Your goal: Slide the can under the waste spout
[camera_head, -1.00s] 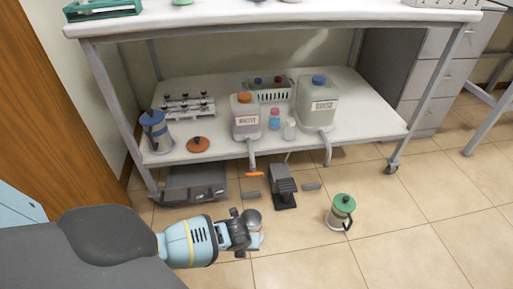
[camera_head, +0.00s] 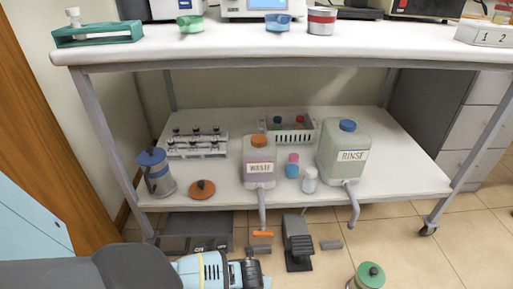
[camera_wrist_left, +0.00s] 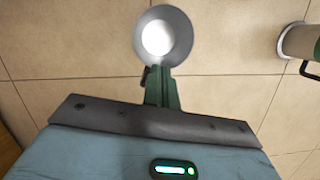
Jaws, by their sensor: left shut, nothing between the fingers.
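A can with a green lid (camera_head: 370,276) and a black side handle stands on the floor at the lower right, cut by the frame edge. Its side also shows at the right edge of the left wrist view (camera_wrist_left: 298,42), apart from my gripper. The waste spout (camera_head: 262,207) hangs down from the pink WASTE jug (camera_head: 260,172) past the shelf's front edge, with an orange piece near its end. My left gripper (camera_head: 256,284) is low over the floor, left of the green-lidded can. In the wrist view its fingers (camera_wrist_left: 162,88) are shut; a grey round cup-like thing (camera_wrist_left: 181,24) shows just beyond them.
A black pedal (camera_head: 298,243) stands on the floor under the shelf, right of the spout. A RINSE jug (camera_head: 336,168) with its own spout (camera_head: 352,205) is farther right. Tiled floor is open between pedal and green-lidded can.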

